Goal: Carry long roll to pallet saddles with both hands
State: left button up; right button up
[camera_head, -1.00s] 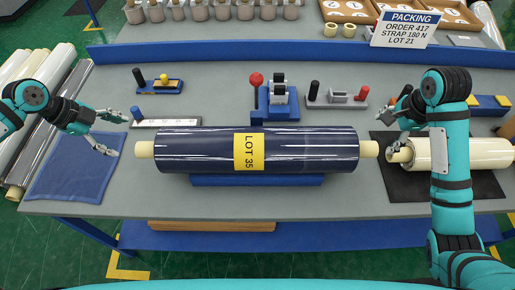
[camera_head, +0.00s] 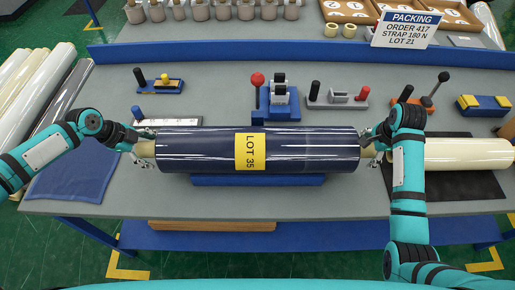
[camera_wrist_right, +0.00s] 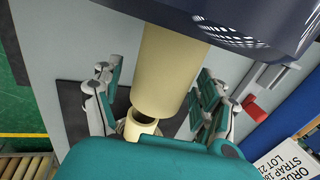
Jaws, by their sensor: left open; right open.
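The long roll (camera_head: 200,150), dark blue film with a yellow LOT 35 label (camera_head: 250,152), lies level on a blue cradle (camera_head: 258,180) at the middle of the bench. Cream core ends stick out on both sides. My left gripper (camera_head: 140,148) is open at the left core end, its fingers about it. My right gripper (camera_head: 374,146) is open at the right core end, partly hidden by my arm. I cannot make out pallet saddles.
A cream roll (camera_head: 470,153) lies on a dark mat at the right. A blue cloth (camera_head: 75,180) lies at the left. Strapping tools (camera_head: 278,98) stand behind the long roll. Several large rolls (camera_head: 30,85) lie beyond the bench's left edge.

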pick_arm(q)
grip_shut()
pick_arm(e)
grip_shut()
